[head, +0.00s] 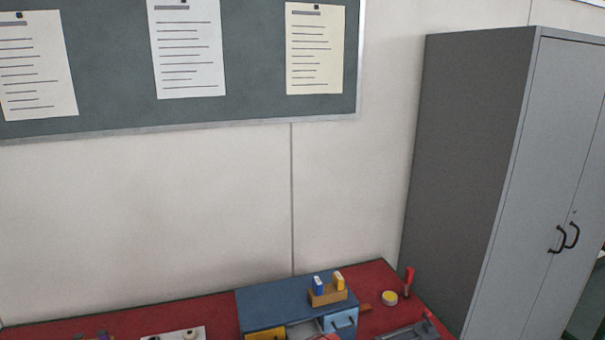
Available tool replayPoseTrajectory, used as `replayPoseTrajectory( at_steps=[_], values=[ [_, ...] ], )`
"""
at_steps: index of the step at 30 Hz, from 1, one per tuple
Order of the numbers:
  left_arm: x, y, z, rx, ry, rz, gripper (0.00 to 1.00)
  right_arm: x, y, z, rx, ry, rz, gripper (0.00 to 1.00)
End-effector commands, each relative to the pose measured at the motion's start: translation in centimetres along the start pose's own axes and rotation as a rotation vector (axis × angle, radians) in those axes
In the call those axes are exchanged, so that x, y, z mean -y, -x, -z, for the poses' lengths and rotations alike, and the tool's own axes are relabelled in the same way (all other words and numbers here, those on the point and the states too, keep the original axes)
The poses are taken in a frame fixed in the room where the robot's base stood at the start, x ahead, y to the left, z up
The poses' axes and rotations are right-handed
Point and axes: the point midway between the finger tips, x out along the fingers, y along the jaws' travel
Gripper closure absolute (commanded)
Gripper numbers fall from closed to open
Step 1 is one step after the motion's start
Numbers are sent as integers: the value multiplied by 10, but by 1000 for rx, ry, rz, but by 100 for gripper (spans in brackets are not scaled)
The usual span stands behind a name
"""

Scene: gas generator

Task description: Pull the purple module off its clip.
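A small dark purple thing (103,336) shows at the bottom edge of the head view, on the left part of the red bench top. Most of it is cut off by the frame, so I cannot tell whether it is the purple module or whether it sits on a clip. Neither of my grippers is in view.
A red bench (205,308) runs along the wall. On it stand a blue drawer unit (275,301) topped by a small wooden holder (328,295), a white plate (163,337) and a yellow-topped round tin (390,298). A grey cabinet (470,150) stands at right.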

Motion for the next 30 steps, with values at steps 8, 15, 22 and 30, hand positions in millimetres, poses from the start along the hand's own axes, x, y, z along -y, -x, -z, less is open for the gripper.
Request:
replayPoseTrajectory(
  at_steps=[8, 15, 22, 30],
  values=[
    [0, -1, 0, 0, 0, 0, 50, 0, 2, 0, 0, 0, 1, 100],
    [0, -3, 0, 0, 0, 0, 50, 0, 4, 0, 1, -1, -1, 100],
    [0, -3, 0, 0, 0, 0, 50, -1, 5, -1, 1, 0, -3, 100],
    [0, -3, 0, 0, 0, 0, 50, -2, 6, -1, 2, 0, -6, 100]
  ],
)
